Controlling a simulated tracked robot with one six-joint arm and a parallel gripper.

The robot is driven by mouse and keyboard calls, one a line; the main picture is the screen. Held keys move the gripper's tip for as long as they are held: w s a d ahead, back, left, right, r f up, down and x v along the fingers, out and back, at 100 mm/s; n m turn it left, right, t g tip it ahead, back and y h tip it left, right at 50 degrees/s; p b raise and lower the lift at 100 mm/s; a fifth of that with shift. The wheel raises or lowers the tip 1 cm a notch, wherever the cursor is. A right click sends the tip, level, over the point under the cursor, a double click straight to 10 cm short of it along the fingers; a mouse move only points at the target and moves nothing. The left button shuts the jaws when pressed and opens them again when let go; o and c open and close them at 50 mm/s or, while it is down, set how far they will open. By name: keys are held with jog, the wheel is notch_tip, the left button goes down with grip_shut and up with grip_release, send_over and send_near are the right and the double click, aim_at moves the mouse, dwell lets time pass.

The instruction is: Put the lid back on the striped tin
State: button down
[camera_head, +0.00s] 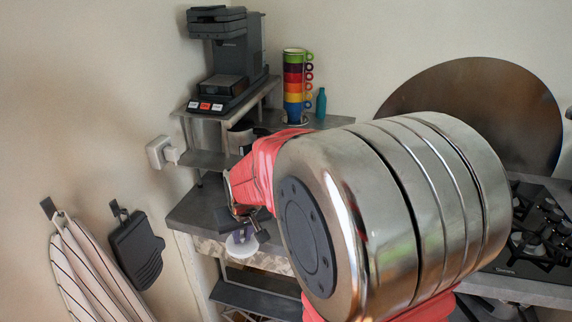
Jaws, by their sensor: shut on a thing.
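My gripper (240,222) is small and partly hidden at the end of my arm, over the front part of the dark counter (192,212). It is shut on a pale, round, flat thing (242,245), which looks like the lid. The lid is tilted toward the camera near the counter's front edge; whether it touches anything below is unclear. I cannot make out the striped tin; my large metal arm joint covers much of the middle and right.
A black coffee machine (222,58) stands on a raised shelf. Several stacked coloured mugs (293,85) and a teal bottle (321,103) stand behind. A round metal sheet (485,90) leans by the gas hob (535,240). Striped cloth (85,265) and a dark mitt (136,250) hang left.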

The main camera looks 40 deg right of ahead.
jog(key=w+a+f+n, duration=0.1)
jog(key=w+a+f, duration=0.1)
jog(key=a, duration=0.4)
jog(key=w+a+f+n+y, duration=0.1)
jog(key=w+a+f, duration=0.2)
jog(key=w+a, duration=0.1)
jog(key=shift+w+a+f, duration=0.15)
jog(key=shift+w+a, duration=0.05)
jog(key=shift+a, duration=0.7)
